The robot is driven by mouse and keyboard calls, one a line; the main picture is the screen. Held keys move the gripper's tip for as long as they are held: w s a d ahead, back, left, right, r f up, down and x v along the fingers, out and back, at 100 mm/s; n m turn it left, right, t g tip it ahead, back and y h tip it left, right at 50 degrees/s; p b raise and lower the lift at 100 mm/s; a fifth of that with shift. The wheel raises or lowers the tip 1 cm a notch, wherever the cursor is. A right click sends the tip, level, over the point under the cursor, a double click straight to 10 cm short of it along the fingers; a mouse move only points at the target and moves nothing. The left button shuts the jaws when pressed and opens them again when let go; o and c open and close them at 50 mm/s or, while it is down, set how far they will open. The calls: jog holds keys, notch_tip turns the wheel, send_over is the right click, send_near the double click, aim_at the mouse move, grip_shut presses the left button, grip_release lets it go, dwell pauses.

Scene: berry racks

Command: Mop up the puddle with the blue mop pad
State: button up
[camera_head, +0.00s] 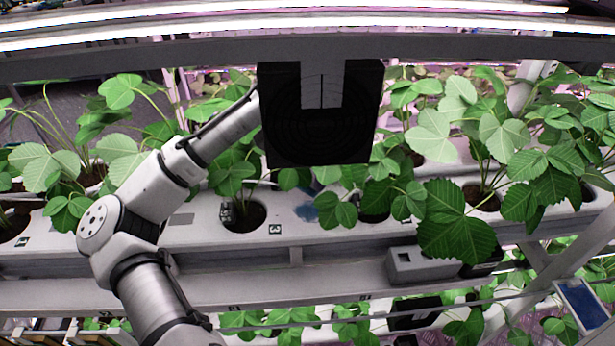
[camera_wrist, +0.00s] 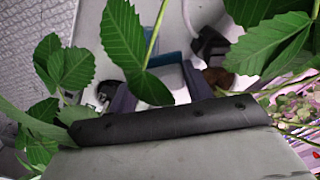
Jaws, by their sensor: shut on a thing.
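In the wrist view my gripper (camera_wrist: 160,88) is shut on a pale grey block with a blue edge, which I take to be the blue mop pad (camera_wrist: 166,60). Leaves and the dark bar in front cover part of it. In the head view my gripper is hidden behind a black square panel. A small blue patch (camera_head: 307,212) shows on the white planting gutter just below that panel, beside leaves. I cannot tell whether this patch is the puddle. Contact between pad and gutter is not clear.
The black panel (camera_head: 322,135) hangs in front of the gutter (camera_head: 190,232). Strawberry plants (camera_head: 475,135) stand in its holes on both sides. A grey box (camera_head: 420,264) sits on the front ledge at right. A blue-faced tray (camera_head: 582,302) is at lower right. Lights run overhead.

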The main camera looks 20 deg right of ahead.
jog(key=shift+r, duration=0.1)
jog(key=shift+r, duration=3)
